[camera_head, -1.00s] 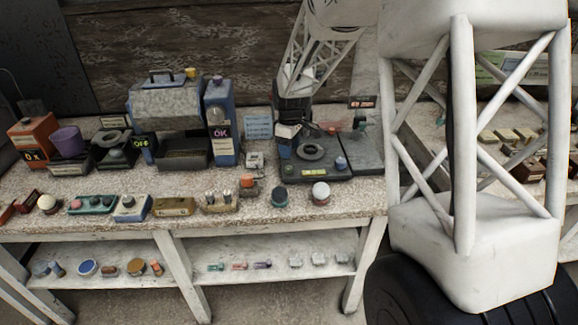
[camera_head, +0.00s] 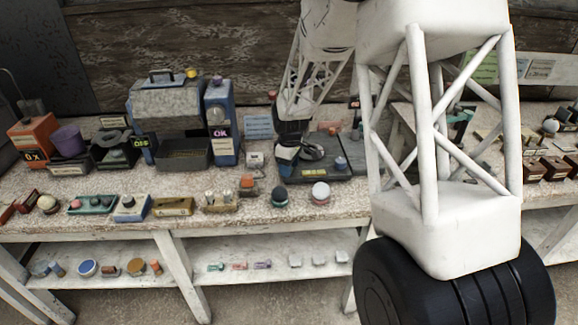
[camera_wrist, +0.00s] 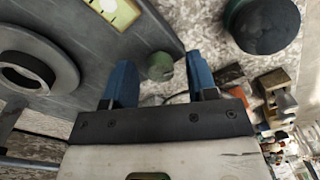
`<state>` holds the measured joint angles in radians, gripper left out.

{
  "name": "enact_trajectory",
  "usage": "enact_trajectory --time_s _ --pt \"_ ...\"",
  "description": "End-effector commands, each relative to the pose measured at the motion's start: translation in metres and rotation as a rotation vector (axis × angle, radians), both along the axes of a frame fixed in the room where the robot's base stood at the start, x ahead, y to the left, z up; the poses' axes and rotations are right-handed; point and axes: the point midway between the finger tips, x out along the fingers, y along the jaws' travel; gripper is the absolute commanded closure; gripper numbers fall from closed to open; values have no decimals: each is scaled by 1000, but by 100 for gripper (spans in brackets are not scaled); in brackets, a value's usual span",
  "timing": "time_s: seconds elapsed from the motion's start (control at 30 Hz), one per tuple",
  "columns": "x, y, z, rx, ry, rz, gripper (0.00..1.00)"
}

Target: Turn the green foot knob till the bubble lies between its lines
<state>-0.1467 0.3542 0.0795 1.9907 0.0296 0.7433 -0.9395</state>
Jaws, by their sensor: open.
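The green foot knob (camera_wrist: 160,66) shows in the wrist view at a corner of the dark levelling plate (camera_wrist: 85,45). My gripper (camera_wrist: 160,62) is open, with one blue finger on each side of the knob in this view; I cannot tell whether they touch it. The yellow-green bubble vial (camera_wrist: 117,12) is cut off at the top edge, and the bubble's place against its lines is not clear. In the head view my gripper (camera_head: 287,157) is low over the plate's front left corner and hides the knob there. The plate (camera_head: 325,171) carries a dark ring.
A small orange-topped block (camera_head: 247,182) sits left of the plate. Blue and grey machines stand farther left.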

Motion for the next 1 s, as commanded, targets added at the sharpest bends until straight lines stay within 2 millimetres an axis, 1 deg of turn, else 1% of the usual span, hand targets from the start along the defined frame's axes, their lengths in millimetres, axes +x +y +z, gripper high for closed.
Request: enact_trajectory --time_s 0.1,0.13,0.43,0.77,1.0 --pt "0 0 0 0 0 0 47" --pt "0 0 0 0 0 0 50" --pt "0 0 0 0 0 0 96" --pt "0 0 0 1 1 -28 97" --pt "-1 0 0 0 1 -129 97"
